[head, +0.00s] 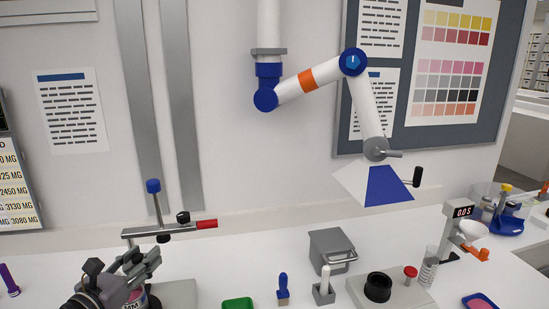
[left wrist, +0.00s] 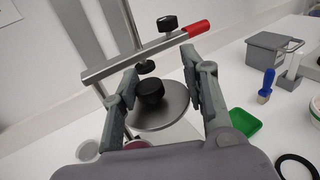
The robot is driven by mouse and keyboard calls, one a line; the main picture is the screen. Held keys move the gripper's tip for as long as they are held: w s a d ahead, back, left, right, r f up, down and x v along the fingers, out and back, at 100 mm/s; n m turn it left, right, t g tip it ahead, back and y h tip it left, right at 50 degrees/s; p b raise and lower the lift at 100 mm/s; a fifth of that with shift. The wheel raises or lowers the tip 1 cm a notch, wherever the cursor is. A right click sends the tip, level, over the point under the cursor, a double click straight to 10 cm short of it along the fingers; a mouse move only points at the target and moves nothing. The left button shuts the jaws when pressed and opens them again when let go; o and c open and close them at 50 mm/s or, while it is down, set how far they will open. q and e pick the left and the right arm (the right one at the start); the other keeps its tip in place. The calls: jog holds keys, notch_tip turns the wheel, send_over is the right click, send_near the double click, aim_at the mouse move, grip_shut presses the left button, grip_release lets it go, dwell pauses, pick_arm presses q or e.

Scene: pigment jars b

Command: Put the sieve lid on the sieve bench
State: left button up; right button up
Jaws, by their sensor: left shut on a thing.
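My left gripper (head: 140,262) is at the lower left of the head view. In the left wrist view, its two grey fingers (left wrist: 160,75) stand on either side of a round grey lid (left wrist: 171,116) with a black knob (left wrist: 150,92), which I take for the sieve lid. The gripper is shut on it; the exact contact with the rim is hard to see. The lid is above the table, close to the bar of a lever stand. A jar with pink content (left wrist: 135,145) is partly hidden below it. I cannot tell which thing is the sieve bench. My right gripper is not in view.
The lever stand's red-ended bar (head: 207,224) is close beyond the gripper. To the right are a green tray (head: 237,303), a blue brush (head: 283,290), a grey box (head: 330,248) and a black ring on a block (head: 378,288). A jointed white-and-blue arm (head: 370,105) hangs above.

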pick_arm(q)
jog(key=s+d+f+b, duration=0.4)
jog(key=s+d+f, duration=0.9)
jog(key=s+f, duration=0.1)
jog(key=shift+s+d+f+n+y, duration=0.2)
jog(key=shift+s+f+n+y, duration=0.1)
jog(key=shift+s, duration=0.45)
jog(key=s+y, duration=0.1)
jog(key=s+n+y+b, duration=0.1)
jog(key=s, duration=0.1)
jog(key=s+a+y+b, duration=0.1)
jog(key=s, duration=0.1)
jog(key=shift+s+a+f+n+t, duration=0.1)
jog(key=shift+s+f+n+t, duration=0.2)
jog(key=shift+f+n, duration=0.1)
jog(key=shift+c, duration=0.2)
jog(key=shift+s+a+r+y, duration=0.15)
jog(key=shift+s+a+y, duration=0.1)
jog(key=shift+y, duration=0.05)
